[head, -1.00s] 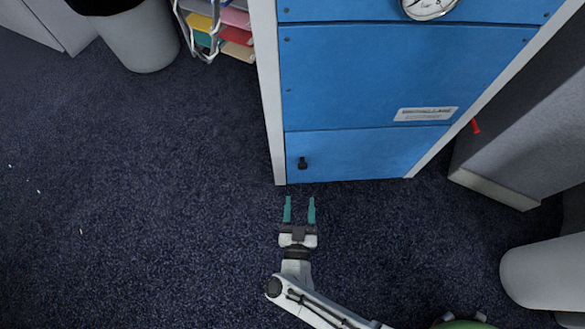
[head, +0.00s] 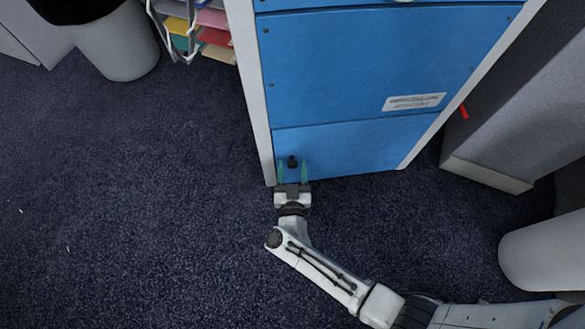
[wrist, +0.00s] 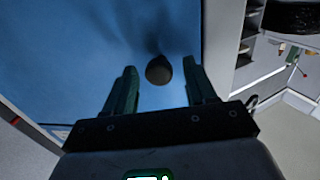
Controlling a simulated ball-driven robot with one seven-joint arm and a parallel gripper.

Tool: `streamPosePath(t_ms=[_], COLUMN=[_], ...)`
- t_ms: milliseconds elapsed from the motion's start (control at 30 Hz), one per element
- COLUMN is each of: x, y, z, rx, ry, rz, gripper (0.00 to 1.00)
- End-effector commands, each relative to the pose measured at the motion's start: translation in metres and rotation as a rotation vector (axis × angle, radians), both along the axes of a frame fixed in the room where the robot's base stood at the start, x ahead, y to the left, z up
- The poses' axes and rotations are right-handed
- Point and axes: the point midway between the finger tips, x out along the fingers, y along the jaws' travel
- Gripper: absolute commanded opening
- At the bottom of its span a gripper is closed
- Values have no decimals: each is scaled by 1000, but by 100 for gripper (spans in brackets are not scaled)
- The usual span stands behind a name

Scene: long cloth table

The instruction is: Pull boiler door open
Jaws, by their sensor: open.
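The blue boiler (head: 375,70) stands upright in a pale frame. Its lower door (head: 350,145) is flush with the front and looks shut. The small black door knob (head: 292,162) is at the door's upper left; it also shows in the wrist view (wrist: 159,70). My gripper (head: 293,172) is open at the door, with one green finger on each side of the knob. In the wrist view my gripper (wrist: 160,88) has the knob between and slightly beyond its fingertips, with a gap on both sides.
A grey bin (head: 115,45) and a rack of coloured papers (head: 200,28) stand at the upper left. A grey block (head: 500,140) is right of the boiler, and a pale rounded object (head: 545,250) is at the right edge. The dark carpet (head: 130,200) on the left is clear.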

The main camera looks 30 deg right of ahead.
Motion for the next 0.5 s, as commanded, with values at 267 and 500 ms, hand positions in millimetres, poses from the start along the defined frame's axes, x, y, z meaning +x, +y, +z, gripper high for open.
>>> streamPosePath(t_ms=[267,500], x=[0,0], y=[0,0], z=[0,0], rx=[0,0], ry=[0,0], rz=[0,0], gripper=[44,21])
